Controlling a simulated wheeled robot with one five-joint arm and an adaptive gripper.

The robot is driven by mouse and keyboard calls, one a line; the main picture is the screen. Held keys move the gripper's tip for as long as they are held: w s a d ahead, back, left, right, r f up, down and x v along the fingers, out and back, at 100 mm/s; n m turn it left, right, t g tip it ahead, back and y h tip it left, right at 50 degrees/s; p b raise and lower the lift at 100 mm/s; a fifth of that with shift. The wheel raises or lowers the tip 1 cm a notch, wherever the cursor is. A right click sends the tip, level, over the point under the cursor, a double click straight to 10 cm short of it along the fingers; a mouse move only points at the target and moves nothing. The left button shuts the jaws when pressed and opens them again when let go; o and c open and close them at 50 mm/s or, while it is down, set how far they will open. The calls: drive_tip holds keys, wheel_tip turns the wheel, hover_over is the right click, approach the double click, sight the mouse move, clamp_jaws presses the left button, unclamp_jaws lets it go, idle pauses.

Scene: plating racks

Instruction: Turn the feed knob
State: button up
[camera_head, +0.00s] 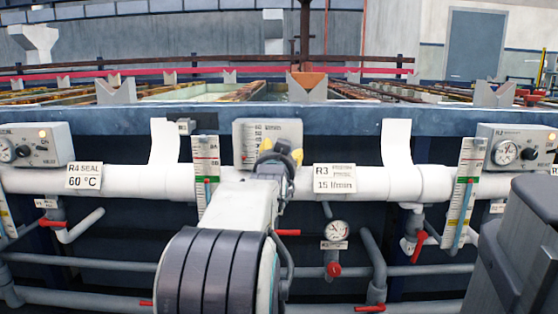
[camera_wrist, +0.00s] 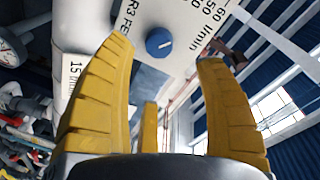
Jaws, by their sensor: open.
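The feed knob (camera_wrist: 159,42) is a small round blue knob with a white pointer line. It sits on a pale control panel (camera_wrist: 195,22) whose print reads R3 FE and 60 l/min; the rest of the word is cut off by a finger. My gripper (camera_wrist: 165,60) has yellow ribbed fingers, spread apart and empty, with the knob showing between their tips and apart from them. In the head view my gripper (camera_head: 281,156) is in front of the lower part of the panel (camera_head: 250,130), and the knob is hidden behind it.
A white pipe (camera_head: 350,182) runs across below the panel, with a sign reading R3 15 l/min (camera_head: 335,179). Level gauges (camera_head: 463,190) stand to both sides. A pressure gauge (camera_head: 336,231) and red-handled valves sit lower down. Another panel (camera_head: 510,150) is at right.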

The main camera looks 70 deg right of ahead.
drive_tip(key=shift+v, duration=1.35)
drive_tip(key=shift+w, duration=0.1)
